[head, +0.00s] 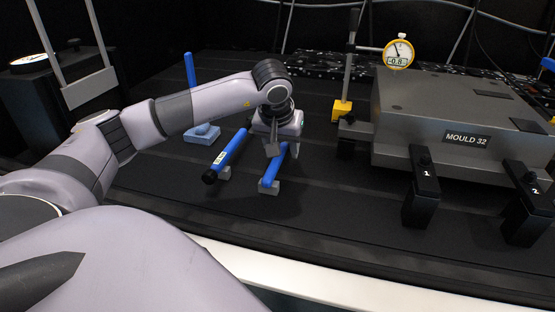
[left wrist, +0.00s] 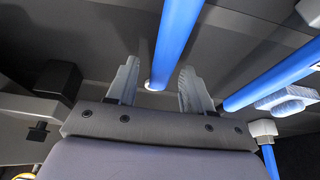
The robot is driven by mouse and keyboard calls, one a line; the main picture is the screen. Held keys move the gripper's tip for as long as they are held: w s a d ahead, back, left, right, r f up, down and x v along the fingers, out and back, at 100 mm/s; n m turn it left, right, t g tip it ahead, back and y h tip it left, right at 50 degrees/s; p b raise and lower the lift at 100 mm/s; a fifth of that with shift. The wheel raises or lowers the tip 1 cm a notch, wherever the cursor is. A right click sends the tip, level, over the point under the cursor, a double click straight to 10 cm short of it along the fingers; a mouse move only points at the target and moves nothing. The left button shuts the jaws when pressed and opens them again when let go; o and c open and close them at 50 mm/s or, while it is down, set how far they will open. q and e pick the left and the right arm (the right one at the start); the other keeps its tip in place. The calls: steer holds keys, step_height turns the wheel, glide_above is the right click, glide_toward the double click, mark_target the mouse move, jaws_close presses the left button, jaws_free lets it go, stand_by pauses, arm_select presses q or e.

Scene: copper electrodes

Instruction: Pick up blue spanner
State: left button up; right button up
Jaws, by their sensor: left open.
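A blue bar-shaped tool, which looks like the blue spanner (head: 271,173), lies sloping on a small grey block on the dark bench. Its far end is hidden by my left gripper (head: 282,149), which is open over it. In the left wrist view the blue spanner (left wrist: 174,42) runs between the two spread fingers of my left gripper (left wrist: 158,88), with a gap on each side. I cannot tell how far above the bar the fingertips are. A second blue tool (head: 229,150) with a black end and a label lies just to the left. My right gripper is out of view.
A blue upright rod (head: 190,70) stands by a light-blue block (head: 203,133) at the back left. A grey mould block (head: 470,110) with black clamps (head: 422,190) fills the right, beside a dial gauge (head: 398,53) on a stand. The bench front is clear.

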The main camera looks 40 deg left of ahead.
mark_target(283, 146)
arm_select(q)
steer(key=shift+w+f, duration=0.1)
steer(key=shift+f, duration=0.15)
jaws_close()
steer(key=shift+r, duration=0.1)
step_height(283, 146, up, 20)
steer(key=p, duration=0.1)
steer(key=shift+p, duration=0.4)
steer(key=c, duration=0.5)
jaws_free()
steer(key=shift+c, duration=0.2)
jaws_close()
